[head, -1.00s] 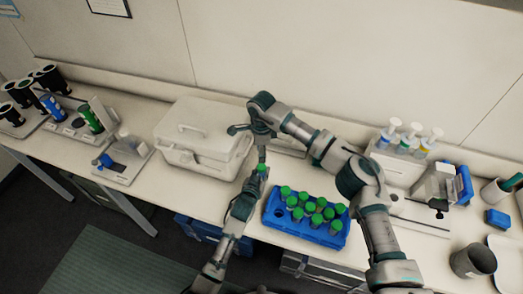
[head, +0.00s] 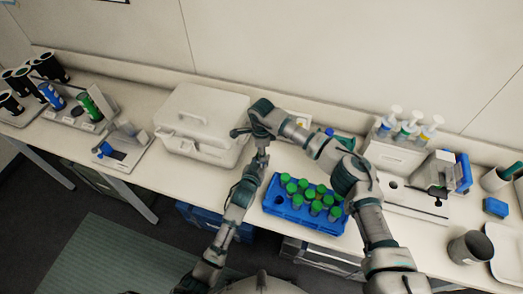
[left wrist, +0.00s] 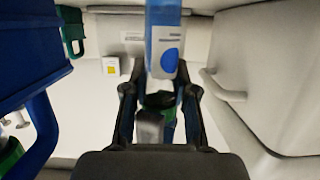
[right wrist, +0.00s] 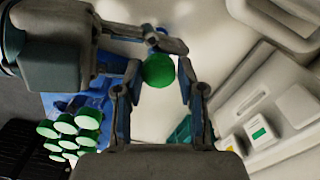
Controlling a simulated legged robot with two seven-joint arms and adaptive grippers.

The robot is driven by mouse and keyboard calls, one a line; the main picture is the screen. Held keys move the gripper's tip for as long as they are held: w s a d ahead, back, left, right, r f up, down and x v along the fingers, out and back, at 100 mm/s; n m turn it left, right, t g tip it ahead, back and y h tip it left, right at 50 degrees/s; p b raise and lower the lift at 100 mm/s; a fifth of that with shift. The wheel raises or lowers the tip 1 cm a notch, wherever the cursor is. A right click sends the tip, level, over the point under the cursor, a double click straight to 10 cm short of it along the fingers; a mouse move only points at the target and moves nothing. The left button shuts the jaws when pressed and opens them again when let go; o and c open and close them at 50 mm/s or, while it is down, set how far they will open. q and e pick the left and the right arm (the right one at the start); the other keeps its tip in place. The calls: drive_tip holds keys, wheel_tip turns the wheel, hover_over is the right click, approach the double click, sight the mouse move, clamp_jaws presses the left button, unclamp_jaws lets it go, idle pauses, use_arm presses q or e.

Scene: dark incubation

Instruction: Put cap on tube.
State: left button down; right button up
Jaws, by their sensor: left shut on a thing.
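My left gripper (left wrist: 158,105) is shut on a tube (left wrist: 165,45) with a blue-and-white label, which shows between its fingers in the left wrist view. A green cap (right wrist: 158,70) is at the tube's end, seen from above in the right wrist view. Whether it is seated on the tube I cannot tell. My right gripper (right wrist: 162,85) points down over it, open, with one finger on each side of the cap. In the head view the right gripper (head: 262,146) is just above the left gripper (head: 255,168), and the cap is hidden there.
A blue rack (head: 273,205) holding several green-capped tubes stands right of the left arm. A large white box (head: 200,115) stands close on the left. Pump bottles (head: 410,125) and a grey cup (head: 472,246) are farther right. Bench room near the grippers is narrow.

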clamp_jaws()
drive_tip(key=m, duration=0.3)
drive_tip(key=shift+m, duration=0.3)
drive_tip(key=m, duration=0.4)
drive_tip(key=shift+w+m, duration=0.1)
drive_tip(key=shift+m, duration=0.2)
drive_tip(key=o, duration=0.6)
unclamp_jaws()
drive_tip(key=shift+r, duration=2.3)
drive_tip(key=shift+c, duration=0.3)
